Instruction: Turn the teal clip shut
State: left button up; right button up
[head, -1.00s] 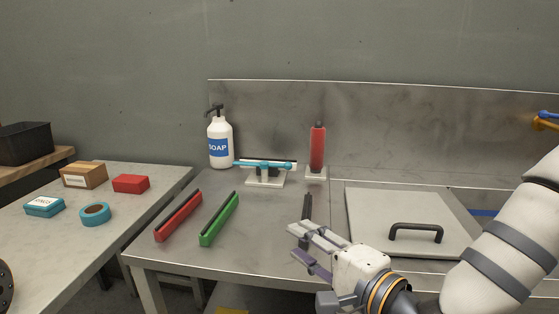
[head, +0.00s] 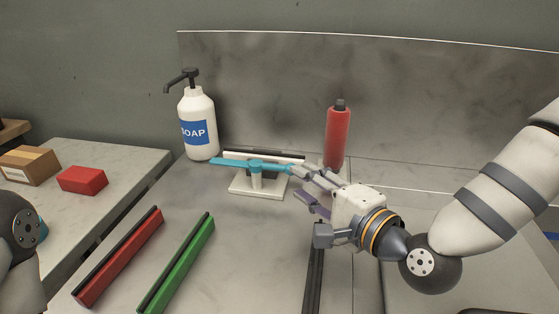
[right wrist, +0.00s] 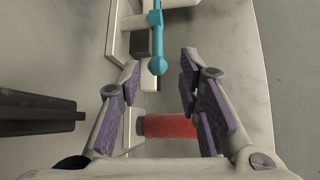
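The teal clip (head: 232,162) is a long bar on a post over a white base (head: 258,190), lying roughly level across the picture in the head view. A white bar with a black strip is just behind it. My right gripper (head: 303,184) is at the clip's right end, with its fingers apart. In the right wrist view the teal clip (right wrist: 157,35) points towards me, and its round end sits in the gap between the open fingertips (right wrist: 160,70). I cannot see either finger touching it. My left gripper is out of view.
A red bottle (head: 338,138) stands close behind my right gripper. A soap bottle (head: 198,125) is at the back left. A red bar (head: 118,258) and a green bar (head: 178,265) lie at the front left. A red box (head: 82,180) is on the side table.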

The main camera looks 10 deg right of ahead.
aim_at(280, 169)
jog(key=x, duration=0.9)
jog(key=shift+f+b, duration=0.2)
jog(key=shift+b, duration=0.2)
jog(key=shift+w+a, duration=0.15)
jog(key=shift+w, duration=0.05)
jog(key=shift+r, duration=0.1)
jog(key=shift+c, duration=0.4)
grip_shut()
